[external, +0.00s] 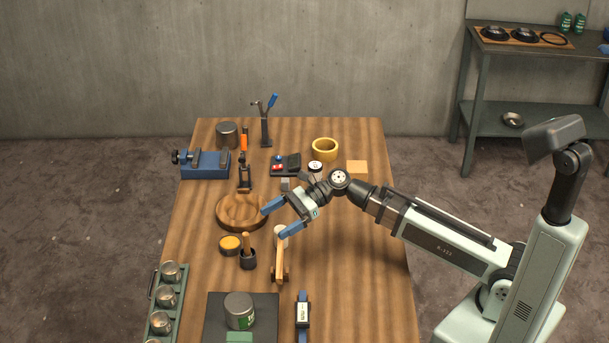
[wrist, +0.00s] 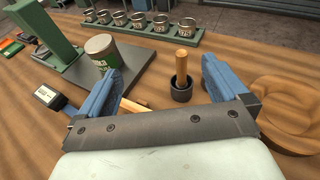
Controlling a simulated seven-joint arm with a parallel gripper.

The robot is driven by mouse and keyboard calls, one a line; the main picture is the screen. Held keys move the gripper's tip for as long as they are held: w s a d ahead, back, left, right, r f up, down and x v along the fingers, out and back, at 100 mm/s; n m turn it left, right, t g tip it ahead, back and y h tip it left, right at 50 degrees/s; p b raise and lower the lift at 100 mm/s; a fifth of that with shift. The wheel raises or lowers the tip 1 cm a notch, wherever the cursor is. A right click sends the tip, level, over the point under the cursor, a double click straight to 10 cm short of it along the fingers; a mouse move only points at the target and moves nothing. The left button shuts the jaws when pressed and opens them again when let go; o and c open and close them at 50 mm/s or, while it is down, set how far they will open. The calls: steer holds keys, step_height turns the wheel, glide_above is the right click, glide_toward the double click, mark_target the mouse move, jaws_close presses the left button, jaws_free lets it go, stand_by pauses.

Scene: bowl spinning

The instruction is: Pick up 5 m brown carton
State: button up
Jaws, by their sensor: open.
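No printed label for a 5 m brown carton can be read in either view. I cannot tell for sure whether either is the carton. My gripper (external: 277,219) is open and empty, its blue fingers over the middle of the table, in front of and left of the block. In the wrist view the open fingers (wrist: 160,72) point toward a dark cup with a wooden handle (wrist: 182,90); neither block nor roll shows there.
A round wooden bowl (external: 240,225) is just left of my gripper. A green-labelled can (external: 239,304) stands on a dark plate at the front. A rack of tins (external: 154,318) lines the front left. A blue vise (external: 212,165) is at the back left. The table's right front is clear.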

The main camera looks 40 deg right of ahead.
steer(key=w+d+r+m+t+h, duration=0.1)
steer(key=w+d+r+h, duration=0.1)
steer(key=w+d, duration=0.45)
steer(key=w+d+r+t+h, duration=0.1)
steer(key=w+d+t, duration=0.15)
steer(key=d, duration=0.75)
steer(key=w+d+r+m+t+h, duration=0.1)
steer(key=w+d+r+h, duration=0.1)
steer(key=w+d, duration=0.45)
steer(key=m+g+h, duration=0.4)
steer(key=g+h, duration=0.4)
steer(key=h, duration=0.1)
glide_above(355, 167)
steer(key=f, duration=0.4)
steer(key=shift+w+f, duration=0.2)
steer(key=shift+f, duration=0.15)
steer(key=shift+s+m, duration=0.2)
steer(key=shift+m, duration=0.1)
steer(key=shift+f, duration=0.3)
step_height(355, 167, down, 8)
steer(key=shift+f, duration=0.1)
steer(key=shift+s+d+f, duration=0.1)
steer(key=shift+d+f, duration=0.15)
steer(key=shift+f, duration=1.05)
steer(key=shift+d+f, duration=0.2)
steer(key=shift+f, duration=1.05)
